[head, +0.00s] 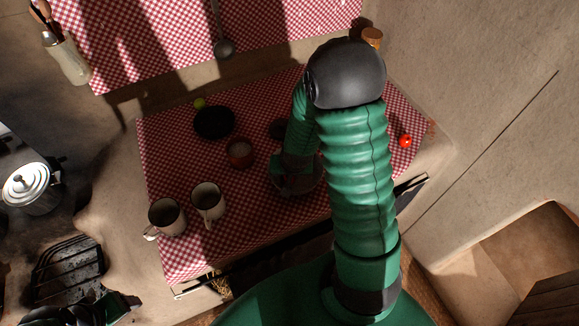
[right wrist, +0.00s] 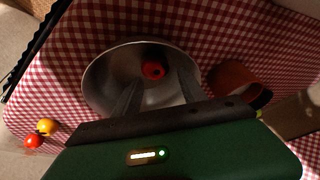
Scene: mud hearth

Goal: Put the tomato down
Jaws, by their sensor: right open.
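A red tomato (right wrist: 153,70) lies inside a metal bowl (right wrist: 98,82) in the right wrist view. My right gripper (right wrist: 159,80) is open, with its two dark fingers apart over the bowl and the tomato just beyond the tips; I cannot tell whether they touch it. In the head view my right gripper (head: 293,184) is low over the checked cloth, and it hides most of the bowl and the tomato. A dark and green part of my left arm (head: 105,308) shows at the bottom left; its jaws cannot be made out.
Two enamel mugs (head: 207,202) (head: 165,216), a brown pot (head: 240,153) and a black pan (head: 214,122) stand left of my right gripper. A small red fruit (head: 405,141) lies at the cloth's right; a yellow one (right wrist: 45,126) is near it. The checked cloth (head: 170,160) has bare patches.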

